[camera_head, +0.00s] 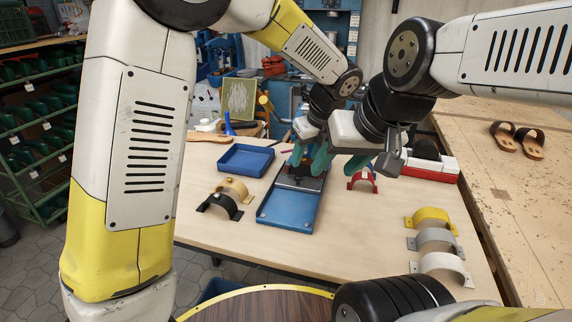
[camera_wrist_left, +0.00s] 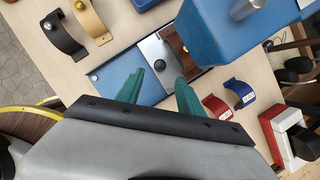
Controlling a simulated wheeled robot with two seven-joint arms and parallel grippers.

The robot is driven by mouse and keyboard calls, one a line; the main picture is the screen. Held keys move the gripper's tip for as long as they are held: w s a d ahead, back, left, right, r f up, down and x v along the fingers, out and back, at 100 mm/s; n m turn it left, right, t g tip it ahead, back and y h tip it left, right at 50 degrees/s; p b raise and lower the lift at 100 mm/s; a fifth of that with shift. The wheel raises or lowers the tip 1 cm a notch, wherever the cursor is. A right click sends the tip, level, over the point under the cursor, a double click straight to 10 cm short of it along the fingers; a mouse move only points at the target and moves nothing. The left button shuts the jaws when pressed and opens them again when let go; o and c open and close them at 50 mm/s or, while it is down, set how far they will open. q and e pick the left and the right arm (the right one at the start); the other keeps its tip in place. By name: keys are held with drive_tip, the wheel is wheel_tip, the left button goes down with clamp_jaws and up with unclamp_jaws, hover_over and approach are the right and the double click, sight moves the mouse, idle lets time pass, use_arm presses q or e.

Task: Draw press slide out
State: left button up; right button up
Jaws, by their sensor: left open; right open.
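The press slide (camera_head: 288,208) is a long blue tray on the wooden table, its near part bare. A grey metal plate with a round knob lies across it, clearer in the left wrist view (camera_wrist_left: 158,50), with a brown piece beside the plate. The blue press body (camera_wrist_left: 232,38) stands over the far end. My left gripper (camera_head: 297,156) is open, its green fingers on either side of the slide's middle in its wrist view (camera_wrist_left: 158,96); contact cannot be told. My right gripper (camera_head: 341,161) is open, right of the left one, near the press. The arms hide most of the press.
An empty blue tray (camera_head: 246,161) lies left of the slide, with tan (camera_head: 233,189) and black (camera_head: 219,206) straps before it. A red strap (camera_head: 363,182) is to the right. Yellow, grey and white straps (camera_head: 437,240) line the right side. The table in front is clear.

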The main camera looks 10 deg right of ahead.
sight(299, 176)
use_arm(q)
drive_tip(key=x, duration=0.8)
drive_tip(key=shift+r, duration=0.1)
drive_tip(key=shift+c, duration=0.2)
clamp_jaws()
idle(1.1)
